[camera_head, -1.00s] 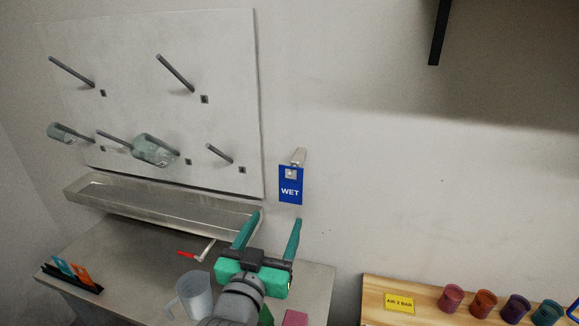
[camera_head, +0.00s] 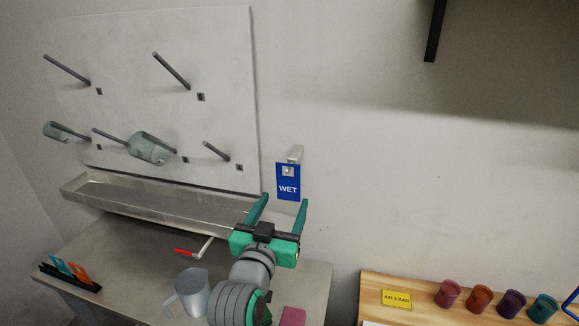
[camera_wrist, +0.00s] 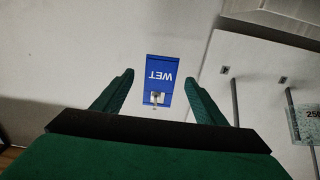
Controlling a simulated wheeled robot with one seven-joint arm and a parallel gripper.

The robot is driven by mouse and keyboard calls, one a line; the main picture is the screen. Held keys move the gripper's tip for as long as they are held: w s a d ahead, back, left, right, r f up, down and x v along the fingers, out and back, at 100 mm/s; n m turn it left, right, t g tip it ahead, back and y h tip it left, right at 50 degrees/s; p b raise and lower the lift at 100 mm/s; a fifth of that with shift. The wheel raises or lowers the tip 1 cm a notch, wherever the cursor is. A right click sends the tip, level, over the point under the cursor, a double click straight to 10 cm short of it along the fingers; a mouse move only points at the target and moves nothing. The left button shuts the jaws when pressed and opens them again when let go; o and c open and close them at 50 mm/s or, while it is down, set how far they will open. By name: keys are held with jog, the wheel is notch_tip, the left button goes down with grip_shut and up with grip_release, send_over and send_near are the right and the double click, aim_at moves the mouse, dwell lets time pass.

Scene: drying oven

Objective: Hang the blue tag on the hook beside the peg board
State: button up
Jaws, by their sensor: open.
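The blue tag (camera_head: 288,181), marked "WET", hangs upright from the small metal hook (camera_head: 296,154) on the wall, just right of the peg board (camera_head: 215,80). In the wrist view the tag (camera_wrist: 159,77) appears upside down between my finger tips, with the hook (camera_wrist: 154,99) at its hole. My gripper (camera_head: 284,201) is open and empty, below and in front of the tag. Its green fingers are on either side of the tag's lower edge in the head view and appear apart from it.
A metal trough (camera_head: 150,208) runs below the board, above a grey bench (camera_head: 130,255). A clear jug (camera_head: 191,293) and a red-handled tap (camera_head: 197,251) are left of my arm. Glassware (camera_head: 148,148) hangs on pegs. A wooden shelf (camera_head: 425,311) with several coloured cups is at right.

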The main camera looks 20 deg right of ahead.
aim_at(289, 191)
jog(key=shift+x, duration=2.65)
jog(key=shift+c, duration=0.3)
jog(key=c, duration=0.4)
jog(key=shift+c, duration=0.3)
jog(key=shift+o, duration=0.9)
jog(key=shift+o, duration=0.2)
jog(key=o, duration=0.3)
